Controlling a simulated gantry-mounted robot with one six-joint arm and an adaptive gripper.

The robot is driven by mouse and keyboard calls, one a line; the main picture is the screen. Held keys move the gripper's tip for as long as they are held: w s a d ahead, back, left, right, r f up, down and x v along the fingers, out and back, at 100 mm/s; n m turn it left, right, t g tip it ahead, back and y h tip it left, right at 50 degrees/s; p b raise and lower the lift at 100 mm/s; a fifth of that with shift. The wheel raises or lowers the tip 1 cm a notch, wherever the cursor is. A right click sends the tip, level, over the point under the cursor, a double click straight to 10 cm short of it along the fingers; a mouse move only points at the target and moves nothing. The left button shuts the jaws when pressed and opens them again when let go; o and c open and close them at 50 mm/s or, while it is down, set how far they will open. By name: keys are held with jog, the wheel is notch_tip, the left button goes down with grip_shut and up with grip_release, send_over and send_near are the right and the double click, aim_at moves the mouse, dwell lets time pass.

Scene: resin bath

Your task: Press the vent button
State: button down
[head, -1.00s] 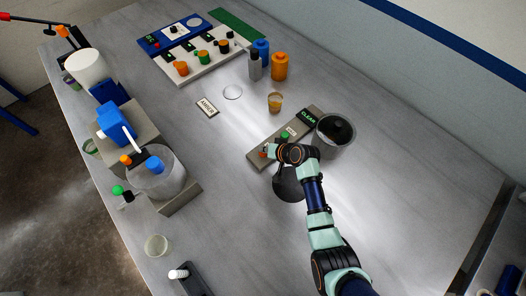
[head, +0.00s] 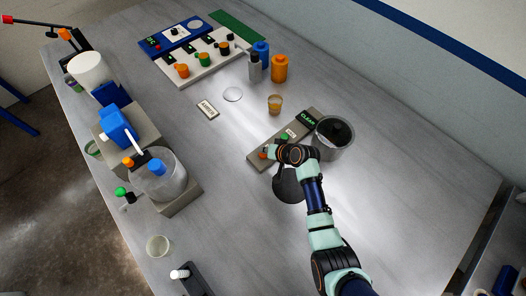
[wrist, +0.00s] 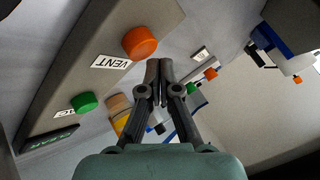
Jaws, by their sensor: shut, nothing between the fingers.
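The orange-red vent button (wrist: 140,42) stands on a grey panel (wrist: 105,25), beside a label reading VENT upside down. In the head view the button (head: 263,154) shows at the panel's near left end, just left of my gripper. A green button (wrist: 84,103) sits further along the panel; it also shows in the head view (head: 284,137). My gripper (wrist: 158,65) is shut and empty, its fingertips close to the vent button, a little to its right in the wrist view. I cannot tell whether they touch it.
The panel carries a display (head: 308,118) reading CLEAR. A grey pot (head: 342,148) stands by its right end, and an amber cup (head: 274,104) behind it. A dark round object (head: 289,188) lies under my arm. The table right of my arm is clear.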

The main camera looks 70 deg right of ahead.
aim_at(264, 154)
jog(key=shift+r, duration=0.15)
notch_tip(264, 154, up, 5)
jog(key=p, duration=0.4)
jog(key=shift+p, duration=0.35)
dwell(0.7)
